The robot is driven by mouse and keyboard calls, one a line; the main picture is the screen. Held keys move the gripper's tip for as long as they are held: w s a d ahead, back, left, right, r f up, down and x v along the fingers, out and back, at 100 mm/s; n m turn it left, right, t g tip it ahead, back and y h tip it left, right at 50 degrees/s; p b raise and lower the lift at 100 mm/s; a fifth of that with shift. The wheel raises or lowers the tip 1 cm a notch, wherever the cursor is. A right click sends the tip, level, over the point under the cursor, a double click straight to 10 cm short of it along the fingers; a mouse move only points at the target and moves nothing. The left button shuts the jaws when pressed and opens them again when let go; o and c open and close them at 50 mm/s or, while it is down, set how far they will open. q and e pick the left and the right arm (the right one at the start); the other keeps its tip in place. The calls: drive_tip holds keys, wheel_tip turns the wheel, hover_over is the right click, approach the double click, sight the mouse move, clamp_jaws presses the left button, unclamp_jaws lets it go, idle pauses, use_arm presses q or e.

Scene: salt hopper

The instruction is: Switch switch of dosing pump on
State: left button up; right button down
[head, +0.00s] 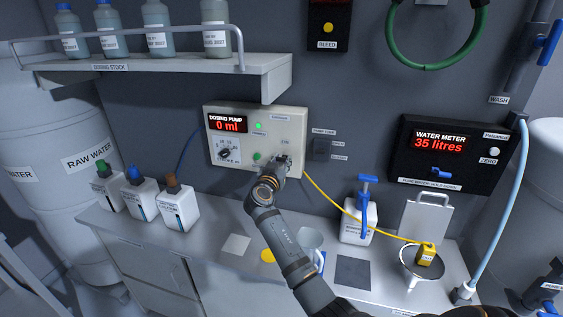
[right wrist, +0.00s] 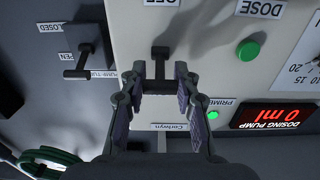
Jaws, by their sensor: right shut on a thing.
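The dosing pump (head: 293,121) is a pale wall panel with a red display reading 0 ml, a dial, a lit green lamp (head: 258,126) and a green button (head: 256,156). My right gripper (head: 281,166) is at the panel's lower right and mostly hides the switch in the head view. In the right wrist view, upside down, the black T-shaped switch (right wrist: 159,66) sits between the fingertips of my right gripper (right wrist: 159,83), which is shut on its handle. The green button (right wrist: 248,50) and lit lamp (right wrist: 212,115) are to the right there. My left gripper is not in view.
A small dark valve switch (head: 321,148) is just right of the pump, also in the wrist view (right wrist: 76,73). A yellow cable (head: 330,197) runs from beside my gripper to the counter. Several bottles stand on the shelf (head: 165,76) above left.

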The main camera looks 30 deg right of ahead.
drive_tip(key=shift+r+p, duration=0.45)
drive_tip(key=shift+p, duration=0.1)
drive_tip(key=shift+g+y, duration=0.3)
drive_tip(key=shift+y, duration=0.1)
drive_tip(key=shift+w+d+f+p, duration=0.1)
drive_tip(key=shift+p, duration=0.2)
drive_tip(key=shift+f, duration=0.1)
drive_tip(key=c, duration=1)
unclamp_jaws()
drive_tip(key=shift+o, duration=0.2)
drive_tip(key=shift+a, duration=0.2)
drive_tip(key=v, duration=0.7)
drive_tip(key=shift+s+r, duration=0.2)
drive_tip(key=shift+s, duration=0.05)
